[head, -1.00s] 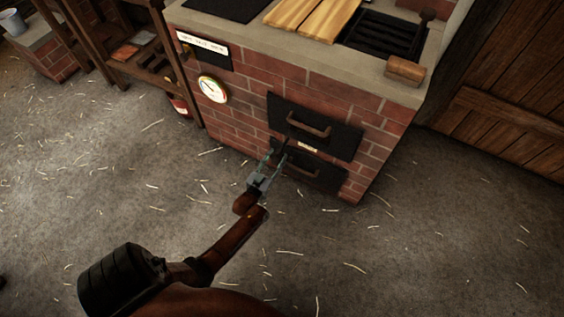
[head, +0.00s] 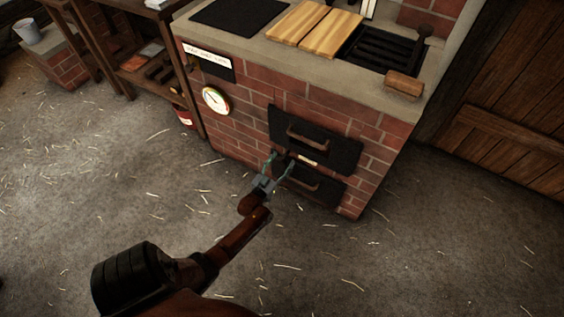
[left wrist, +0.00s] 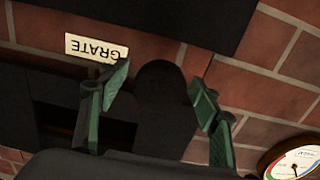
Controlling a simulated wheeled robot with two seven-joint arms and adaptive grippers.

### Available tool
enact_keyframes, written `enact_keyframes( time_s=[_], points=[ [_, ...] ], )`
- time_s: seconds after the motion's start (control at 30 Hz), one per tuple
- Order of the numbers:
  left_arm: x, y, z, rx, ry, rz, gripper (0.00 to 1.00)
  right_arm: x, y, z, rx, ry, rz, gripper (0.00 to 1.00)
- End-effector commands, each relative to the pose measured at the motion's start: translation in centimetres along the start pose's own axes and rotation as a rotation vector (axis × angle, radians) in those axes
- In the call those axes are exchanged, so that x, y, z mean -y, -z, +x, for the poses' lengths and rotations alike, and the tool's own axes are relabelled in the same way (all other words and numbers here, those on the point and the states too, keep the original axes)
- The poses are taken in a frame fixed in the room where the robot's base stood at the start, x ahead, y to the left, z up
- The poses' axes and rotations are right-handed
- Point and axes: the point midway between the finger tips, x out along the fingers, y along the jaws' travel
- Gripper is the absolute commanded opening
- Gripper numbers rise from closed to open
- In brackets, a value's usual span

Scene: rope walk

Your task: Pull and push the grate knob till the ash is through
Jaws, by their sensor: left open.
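The grate knob (left wrist: 158,105) is a dark, rounded piece between my left fingers in the left wrist view. In the head view it is small and partly hidden at the stove front. My left gripper (head: 282,163) is open, with one green-lined finger on each side of the knob; a gap shows on both sides in the left wrist view (left wrist: 160,92). A cream GRATE label (left wrist: 95,48) sits beside it, upside down there, and also shows in the head view (head: 308,161). No ash is visible. My right gripper is not in view.
The brick stove (head: 240,130) has an upper black door (head: 335,152) and a lower door (head: 325,193) close to the gripper. A round gauge (head: 215,99) is on the left of its front. The straw-strewn floor (head: 130,190) is open around my arm.

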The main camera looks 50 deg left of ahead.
Motion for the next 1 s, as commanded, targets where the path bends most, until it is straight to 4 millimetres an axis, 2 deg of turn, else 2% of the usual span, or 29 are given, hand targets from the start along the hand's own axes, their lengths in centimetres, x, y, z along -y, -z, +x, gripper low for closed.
enact_keyframes(
  time_s=[0.23, 0.33, 0.8, 1.0],
  points=[
    [0.0, -0.1, -0.2, 0.001, 0.000, -0.001, 0.58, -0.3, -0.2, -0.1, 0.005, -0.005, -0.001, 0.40],
    [0.0, -0.2, -1.1, 0.002, 0.000, -0.001, 0.58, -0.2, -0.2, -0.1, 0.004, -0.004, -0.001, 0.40],
    [0.1, -0.2, -10.0, 0.002, 0.001, -0.001, 0.58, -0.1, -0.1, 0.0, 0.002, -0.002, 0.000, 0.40],
    [0.0, 0.0, -11.7, 0.000, 0.000, 0.001, 0.58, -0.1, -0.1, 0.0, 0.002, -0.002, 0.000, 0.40]
  ],
)
